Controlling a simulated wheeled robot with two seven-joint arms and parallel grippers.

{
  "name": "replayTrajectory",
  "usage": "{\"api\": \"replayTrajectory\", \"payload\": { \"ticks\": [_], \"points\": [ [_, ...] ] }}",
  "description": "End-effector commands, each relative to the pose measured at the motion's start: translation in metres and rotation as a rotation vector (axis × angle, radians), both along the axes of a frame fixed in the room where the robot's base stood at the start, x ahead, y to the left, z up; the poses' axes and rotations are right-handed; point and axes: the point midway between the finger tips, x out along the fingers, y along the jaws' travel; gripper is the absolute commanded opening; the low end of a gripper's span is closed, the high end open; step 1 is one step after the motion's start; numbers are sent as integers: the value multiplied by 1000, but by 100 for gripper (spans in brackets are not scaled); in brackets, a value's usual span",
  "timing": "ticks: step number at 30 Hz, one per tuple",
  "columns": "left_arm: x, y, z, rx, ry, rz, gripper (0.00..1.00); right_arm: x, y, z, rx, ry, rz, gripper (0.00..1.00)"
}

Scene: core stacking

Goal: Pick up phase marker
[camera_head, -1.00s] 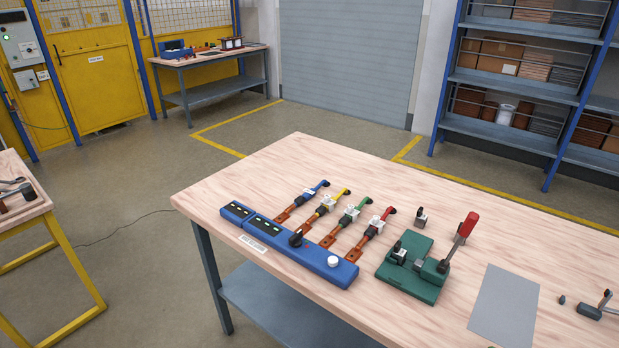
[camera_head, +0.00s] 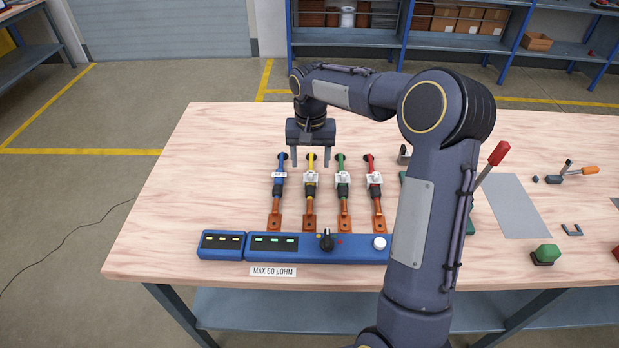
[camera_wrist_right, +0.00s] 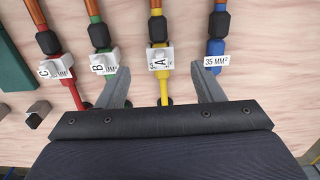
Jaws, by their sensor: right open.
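White phase markers sit on the coloured cables: marker A (camera_head: 311,178) on yellow, marker B (camera_head: 343,178) on green and marker C (camera_head: 375,179) on red. Their letters show in the right wrist view as A (camera_wrist_right: 159,60), B (camera_wrist_right: 103,63) and C (camera_wrist_right: 53,68). My right gripper (camera_head: 310,160) is open, pointing down at the far ends of the cables. In the right wrist view its fingers (camera_wrist_right: 161,84) lie on either side of the yellow cable and marker A, with nothing gripped. Height above the table is hard to tell. My left gripper is out of view.
The blue cable (camera_head: 280,165) carries a flat white label. A blue instrument bar (camera_head: 222,244) lies along the table's front. A green press with a red handle (camera_head: 498,153) is partly hidden by my right arm. The table's left side is clear.

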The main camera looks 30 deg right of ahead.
Motion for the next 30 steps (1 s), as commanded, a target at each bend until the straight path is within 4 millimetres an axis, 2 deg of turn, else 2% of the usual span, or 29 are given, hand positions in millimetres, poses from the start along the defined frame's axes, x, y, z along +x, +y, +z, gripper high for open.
{"api": "replayTrajectory", "payload": {
  "ticks": [16, 25, 26, 30],
  "points": [
    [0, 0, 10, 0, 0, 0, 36, 5, -2, -70, 1, 4, -1, 61],
    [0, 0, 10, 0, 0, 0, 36, 6, -2, -76, 1, 1, -1, 61],
    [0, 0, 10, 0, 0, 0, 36, 6, -2, -76, 1, 1, -1, 60],
    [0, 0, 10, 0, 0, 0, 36, 6, -2, -76, 1, 1, -1, 41]
  ]
}}
